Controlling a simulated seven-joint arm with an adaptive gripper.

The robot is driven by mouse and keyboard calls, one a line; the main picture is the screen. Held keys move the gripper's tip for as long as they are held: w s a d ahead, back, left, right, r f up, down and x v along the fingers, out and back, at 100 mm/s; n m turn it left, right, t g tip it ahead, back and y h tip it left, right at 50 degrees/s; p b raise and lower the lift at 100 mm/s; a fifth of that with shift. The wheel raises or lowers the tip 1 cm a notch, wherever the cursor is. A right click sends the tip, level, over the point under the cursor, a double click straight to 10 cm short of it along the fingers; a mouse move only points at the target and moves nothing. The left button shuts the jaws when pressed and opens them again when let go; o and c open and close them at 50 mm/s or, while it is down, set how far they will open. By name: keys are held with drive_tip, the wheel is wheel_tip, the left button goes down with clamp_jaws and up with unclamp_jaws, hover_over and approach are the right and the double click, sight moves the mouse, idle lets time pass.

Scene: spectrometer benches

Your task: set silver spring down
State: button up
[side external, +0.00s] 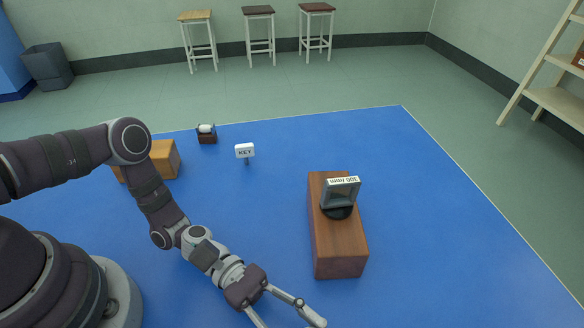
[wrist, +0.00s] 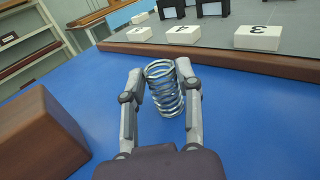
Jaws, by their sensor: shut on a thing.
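The silver spring (wrist: 164,90) stands roughly upright between the fingers of my gripper (wrist: 162,74) in the wrist view. My gripper is shut on its coils from both sides. Blue table surface shows around and behind the spring; I cannot tell whether its lower end touches the table. In the side external view my gripper (side external: 286,316) is at the bottom edge, low over the blue table (side external: 440,230), left of and nearer than a wooden block. The spring is not visible in that view; the fingers are partly cut off by the frame.
The wooden block (side external: 340,250) carries a grey holder (side external: 341,193) labelled 300 l/mm. A KEY sign (side external: 245,151) and a small dark stand (side external: 207,137) are farther back. In the wrist view, a wood-edged grey board (wrist: 225,62) with numbered white blocks lies beyond the spring.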

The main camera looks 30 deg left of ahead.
drive_tip(key=shift+c, duration=0.5)
wheel_tip(320, 180, up, 10)
drive_tip(key=shift+w+d+f, duration=0.1)
drive_tip(key=shift+w+f, duration=0.05)
drive_tip(key=shift+f, duration=0.1)
drive_tip(key=w+d+f+n+t+y, duration=0.1)
drive_tip(key=w+d+n+t, duration=0.4)
drive_tip(key=w+d+t, duration=0.4)
drive_tip(key=shift+n, duration=0.4)
drive_tip(key=f, duration=0.7)
drive_tip(key=shift+d+f, duration=0.25)
drive_tip(key=shift+d, duration=0.1)
drive_tip(key=shift+f, duration=0.35)
drive_tip(key=shift+f, duration=0.1)
drive_tip(key=o, duration=1)
